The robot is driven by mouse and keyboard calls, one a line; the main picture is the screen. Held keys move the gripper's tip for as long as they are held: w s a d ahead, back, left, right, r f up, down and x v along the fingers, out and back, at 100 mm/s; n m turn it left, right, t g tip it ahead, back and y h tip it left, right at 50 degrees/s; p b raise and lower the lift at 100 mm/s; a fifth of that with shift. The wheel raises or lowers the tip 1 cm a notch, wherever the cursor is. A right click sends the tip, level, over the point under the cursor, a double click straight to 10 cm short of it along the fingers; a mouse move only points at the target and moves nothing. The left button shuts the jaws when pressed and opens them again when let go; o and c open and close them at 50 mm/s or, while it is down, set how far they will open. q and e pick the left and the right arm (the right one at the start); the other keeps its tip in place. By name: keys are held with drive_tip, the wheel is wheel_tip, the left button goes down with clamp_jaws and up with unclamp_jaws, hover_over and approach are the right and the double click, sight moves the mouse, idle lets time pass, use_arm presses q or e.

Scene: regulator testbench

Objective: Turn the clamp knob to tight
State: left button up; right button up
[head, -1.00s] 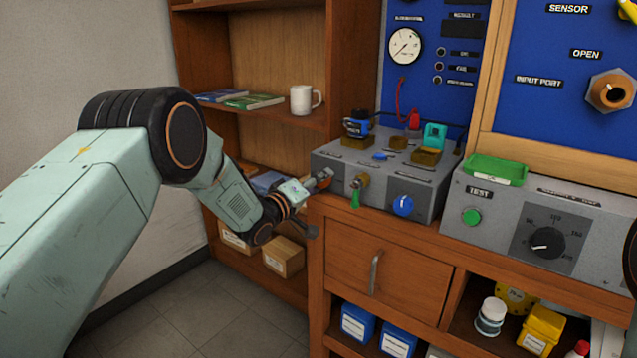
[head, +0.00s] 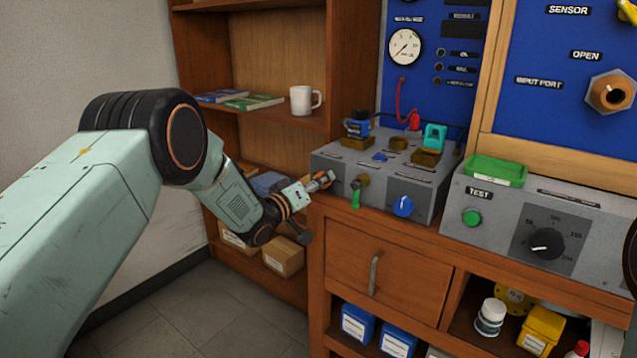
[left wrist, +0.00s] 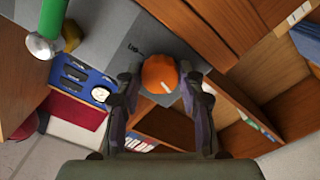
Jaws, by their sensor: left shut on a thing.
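The orange knob (left wrist: 160,74) shows in the left wrist view on the side of the grey bench box (left wrist: 175,22). A short white mark on the knob points toward the lower right of that view. My left gripper (left wrist: 166,80) has a finger on either side of the knob and is shut on it. In the head view my left gripper (head: 321,182) is at the left end of the grey bench box (head: 395,170), and the knob is mostly hidden there. My right gripper is not in view.
A green-handled valve (head: 357,190) and a blue knob (head: 403,206) sit on the box front, close right of my gripper. A wooden drawer (head: 350,270) is below. A shelf with a white mug (head: 303,100) stands behind my left arm.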

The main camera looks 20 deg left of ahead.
use_arm(q)
drive_tip(key=shift+m+b, duration=1.65)
drive_tip(key=shift+m, duration=14.75)
drive_tip(key=o, duration=0.9)
